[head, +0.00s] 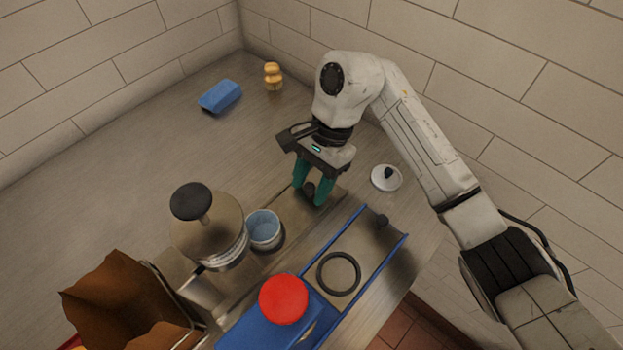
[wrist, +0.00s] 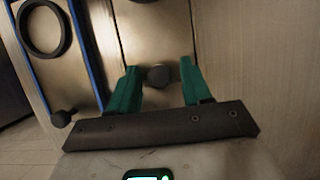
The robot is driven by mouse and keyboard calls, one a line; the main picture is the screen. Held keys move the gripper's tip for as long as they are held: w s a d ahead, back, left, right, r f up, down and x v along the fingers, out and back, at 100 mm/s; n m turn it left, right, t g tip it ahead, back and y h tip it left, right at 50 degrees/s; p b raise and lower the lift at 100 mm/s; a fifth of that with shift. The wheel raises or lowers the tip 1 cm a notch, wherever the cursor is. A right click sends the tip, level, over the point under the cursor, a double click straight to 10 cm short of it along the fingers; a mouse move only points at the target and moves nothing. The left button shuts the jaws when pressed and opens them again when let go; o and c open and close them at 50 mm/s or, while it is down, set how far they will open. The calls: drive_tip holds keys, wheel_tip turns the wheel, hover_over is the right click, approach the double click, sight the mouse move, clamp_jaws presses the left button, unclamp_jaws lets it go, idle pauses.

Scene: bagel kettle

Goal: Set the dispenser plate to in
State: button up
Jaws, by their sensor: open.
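A flat metal plate (head: 285,212) with a black knob (head: 309,187) at its far end lies in a channel beside a dark-lidded metal canister (head: 208,232). This looks like the dispenser plate. In the wrist view, the plate (wrist: 148,30) runs away from me and its knob (wrist: 157,76) sits between my fingers. My gripper (head: 309,196) points down at that knob with its green fingers apart, one on each side. It also shows in the wrist view (wrist: 159,70), with gaps visible between fingers and knob. The plate's near end is hidden by the cup and canister.
A blue cup (head: 263,229) stands beside the canister. A blue-railed tray holds a black ring (head: 339,273) and has its own black knob (head: 382,221). A red button (head: 283,299) is in front. A white lid (head: 386,178) lies right. The counter's back left is mostly clear.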

drive_tip(key=shift+c, duration=0.4)
clamp_jaws()
